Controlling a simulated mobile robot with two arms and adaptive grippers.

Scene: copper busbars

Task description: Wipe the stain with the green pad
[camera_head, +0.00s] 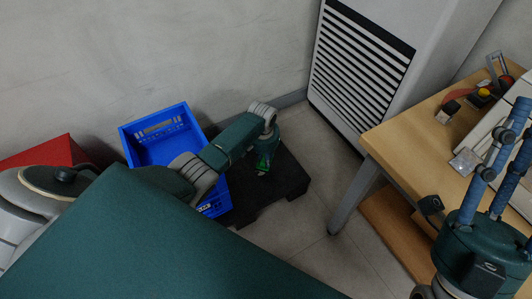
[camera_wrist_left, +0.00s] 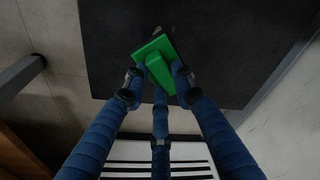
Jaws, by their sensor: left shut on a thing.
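The green pad (camera_wrist_left: 155,64), a flat block with a raised grip, is held between the blue fingers of my left gripper (camera_wrist_left: 158,80). In the head view the green pad (camera_head: 263,162) shows as a small patch below the end of my left arm, over the black platform (camera_head: 285,178). A small brownish mark (camera_wrist_left: 157,31) shows at the pad's far edge in the wrist view; I cannot tell whether it is the stain. Whether the pad touches the platform is unclear. My right gripper (camera_head: 518,122) is at the right edge, partly cut off, its blue fingers spread and empty.
A blue crate (camera_head: 135,147) stands left of the platform by the wall. A white louvred cabinet (camera_head: 365,60) stands behind. A wooden table (camera_head: 395,130) with several items is at the right, near my right gripper. Grey floor (camera_head: 300,228) lies open between platform and table.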

